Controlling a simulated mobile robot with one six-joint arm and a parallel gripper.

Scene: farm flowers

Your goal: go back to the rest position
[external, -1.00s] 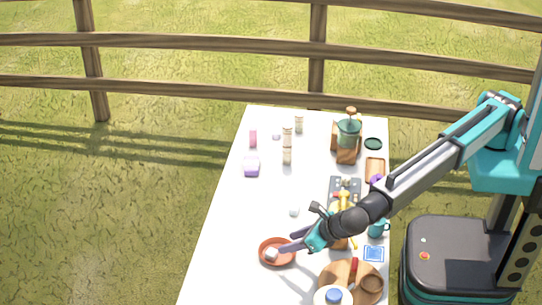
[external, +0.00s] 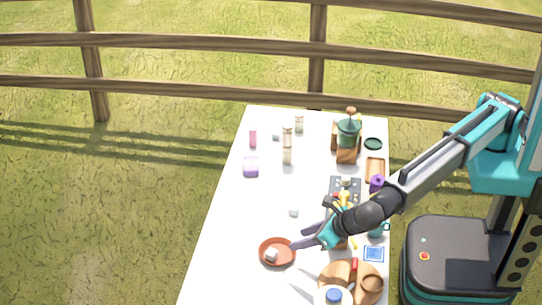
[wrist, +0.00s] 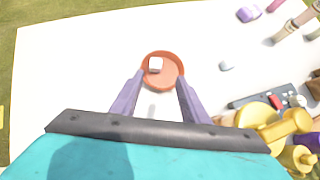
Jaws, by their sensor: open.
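My gripper (external: 308,236) is open and empty over the white table (external: 230,215), just right of a terracotta saucer (external: 277,262). In the wrist view its two purple-grey fingers (wrist: 157,97) stand apart, with the saucer (wrist: 176,76) beyond their tips. A small white cube (external: 271,254) lies in the saucer, towards its left side, and nothing is between the fingers. The cube also shows in the wrist view (wrist: 155,65).
Another small pale piece (external: 294,211) lies on the table above the saucer. A yellow watering can (wrist: 270,125), a dark tray (external: 345,186), a teal mug (external: 376,230) and a wooden board (external: 335,272) crowd the right side. The table's left part is mostly clear.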

